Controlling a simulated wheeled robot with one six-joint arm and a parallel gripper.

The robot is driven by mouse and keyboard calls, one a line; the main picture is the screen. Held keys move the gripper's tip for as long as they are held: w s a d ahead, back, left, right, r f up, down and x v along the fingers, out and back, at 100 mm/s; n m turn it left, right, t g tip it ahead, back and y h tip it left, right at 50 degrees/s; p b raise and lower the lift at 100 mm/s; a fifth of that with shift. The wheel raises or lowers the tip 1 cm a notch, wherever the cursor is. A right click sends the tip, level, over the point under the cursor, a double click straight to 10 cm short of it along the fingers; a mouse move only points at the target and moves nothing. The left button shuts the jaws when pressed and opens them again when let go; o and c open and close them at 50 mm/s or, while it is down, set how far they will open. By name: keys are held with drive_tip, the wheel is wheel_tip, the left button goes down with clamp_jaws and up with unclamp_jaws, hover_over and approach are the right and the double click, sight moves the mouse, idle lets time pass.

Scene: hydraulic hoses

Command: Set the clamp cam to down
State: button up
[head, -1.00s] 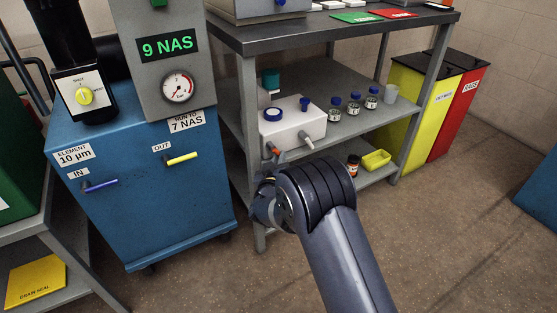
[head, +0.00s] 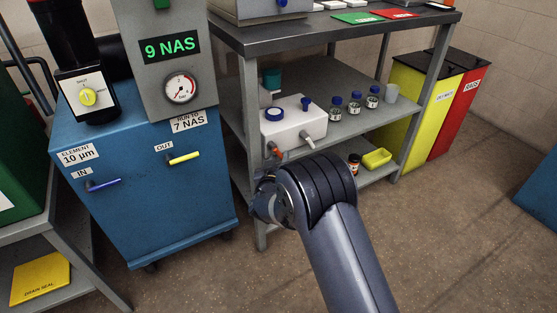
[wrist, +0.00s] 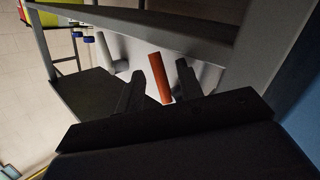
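The white box (head: 295,124) stands on the middle shelf, with a blue cap and a blue knob on top. A small orange-red handle (head: 273,149), which looks like the clamp cam, is low on its front left. In the wrist view the orange handle (wrist: 161,78) is a tilted cylinder pointing toward me, between the finger lines. My gripper (wrist: 168,60) is open, a finger on each side of it, with visible gaps. I cannot tell whether the handle's near end is between the fingertips. In the head view my wrist (head: 268,195) hides most of the fingers.
A grey spout (head: 307,140) projects from the box right of the orange handle; it shows left of my fingers in the wrist view (wrist: 110,50). Shelf edges lie close around my gripper. A blue cart (head: 150,215) stands left.

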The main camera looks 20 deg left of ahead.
drive_tip(key=shift+s, duration=0.1)
drive_tip(key=s+d+p, duration=0.2)
drive_tip(key=s+p, duration=0.1)
drive_tip(key=s, duration=0.7)
drive_tip(key=shift+s+r, duration=0.2)
drive_tip(key=shift+r, duration=0.2)
drive_tip(key=w+b, duration=0.1)
drive_tip(key=w, duration=0.2)
drive_tip(key=w+a+b, duration=0.1)
drive_tip(key=w, duration=0.3)
drive_tip(key=w+a+f+b, duration=0.1)
drive_tip(key=w, duration=0.3)
drive_tip(key=shift+d+b, duration=0.1)
drive_tip(key=shift+b, duration=0.35)
drive_tip(key=shift+r+n+t, duration=0.1)
drive_tip(key=shift+n+t, duration=0.3)
drive_tip(key=shift+n, duration=0.1)
drive_tip(key=shift+r, duration=0.1)
